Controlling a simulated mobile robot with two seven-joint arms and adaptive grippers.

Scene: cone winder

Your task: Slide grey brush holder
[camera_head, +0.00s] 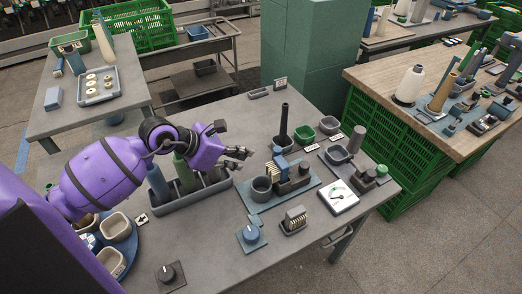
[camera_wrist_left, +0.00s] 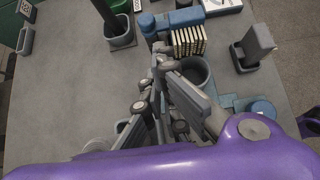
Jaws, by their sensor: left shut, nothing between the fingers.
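My left gripper (camera_head: 238,159) is shut and empty, above the table just left of a blue base plate (camera_head: 257,207). In the left wrist view its fingers (camera_wrist_left: 161,62) are close together beside the round grey cup (camera_wrist_left: 197,73). The cup (camera_head: 261,189) stands on the plate next to a row of cream slats (camera_wrist_left: 188,41) and blue blocks. A grey ribbed block (camera_head: 295,216) sits in a small dark tray in front of the plate. I cannot tell for sure which part is the grey brush holder. My right gripper is not in view.
A dark rod (camera_head: 284,117) stands in a grey holder behind the plate. A white dial gauge (camera_head: 339,197) lies to the right. A grey trough (camera_head: 179,202) with bottles is under my left arm. A blue knob box (camera_head: 251,238) is in front.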

